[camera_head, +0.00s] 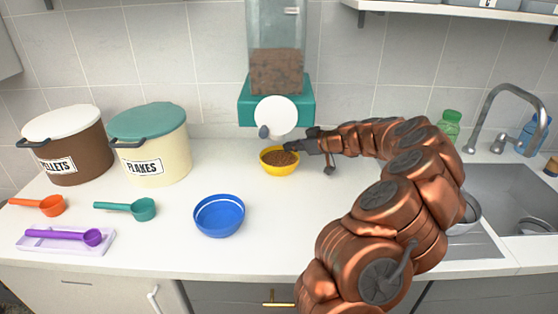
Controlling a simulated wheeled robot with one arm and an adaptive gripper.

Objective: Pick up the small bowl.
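The small yellow bowl (279,169) holds brown kibble and sits upright on the white counter, below the food dispenser. My gripper (308,160) reaches in from the right at the bowl's right rim. One dark finger lies over the back right part of the bowl, and the other hangs outside it to the right. The fingers look spread apart, with nothing clearly clamped between them. Whether a finger touches the rim cannot be told from here.
The teal dispenser (248,106) stands close behind the bowl. A blue bowl (220,216) is in front to the left. Scoops and two bins, brown (82,158) and cream (160,160), are further left. A sink (510,190) is at the right. The counter's front middle is clear.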

